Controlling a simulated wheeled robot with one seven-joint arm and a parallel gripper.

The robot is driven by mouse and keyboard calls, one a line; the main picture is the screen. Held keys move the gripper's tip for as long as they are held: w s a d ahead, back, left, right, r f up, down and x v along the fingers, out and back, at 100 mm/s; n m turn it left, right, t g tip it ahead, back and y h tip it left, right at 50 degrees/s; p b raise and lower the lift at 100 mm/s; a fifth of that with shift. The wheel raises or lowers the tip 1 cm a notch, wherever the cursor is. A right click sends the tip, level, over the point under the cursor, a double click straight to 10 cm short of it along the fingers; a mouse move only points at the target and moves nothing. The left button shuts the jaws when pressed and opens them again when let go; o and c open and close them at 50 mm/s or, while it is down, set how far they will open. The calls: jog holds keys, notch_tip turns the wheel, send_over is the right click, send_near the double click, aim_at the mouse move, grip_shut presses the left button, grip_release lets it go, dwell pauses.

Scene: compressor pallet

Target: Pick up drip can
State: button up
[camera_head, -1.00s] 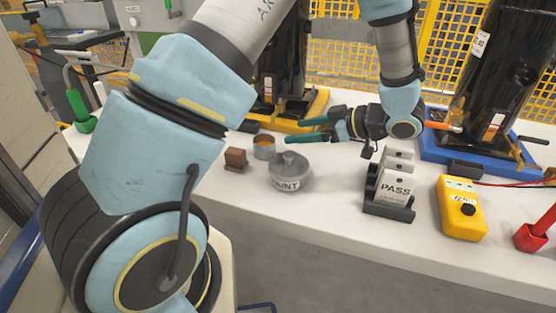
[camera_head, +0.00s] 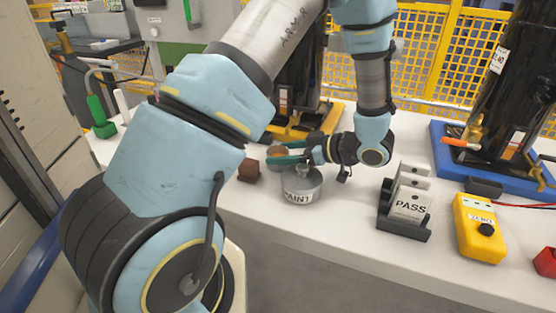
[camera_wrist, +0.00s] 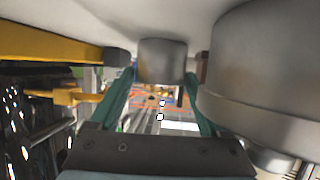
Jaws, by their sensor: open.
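The drip can, a small grey metal can with an orange-brown inside (camera_head: 276,151), stands on the white bench behind the paint tin. My gripper (camera_head: 277,155) is open and low over the bench, its teal fingers pointing left at the can and partly hiding it. In the wrist view, where the bench is at the top, the can (camera_wrist: 162,62) lies between the two fingertips (camera_wrist: 160,77). The fingers look to be on either side of it. I cannot tell whether either touches it.
The grey paint tin (camera_head: 302,187) stands close in front of my gripper; it looms in the wrist view (camera_wrist: 265,75). A brown block (camera_head: 249,171) sits left of it. A PASS card rack (camera_head: 408,208) and yellow meter (camera_head: 480,230) stand right. A yellow compressor base (camera_head: 300,126) lies behind.

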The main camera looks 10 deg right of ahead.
jog(key=shift+w+a+f, duration=0.15)
jog(key=shift+a, duration=0.05)
jog(key=shift+c, duration=0.3)
jog(key=c, duration=1.2)
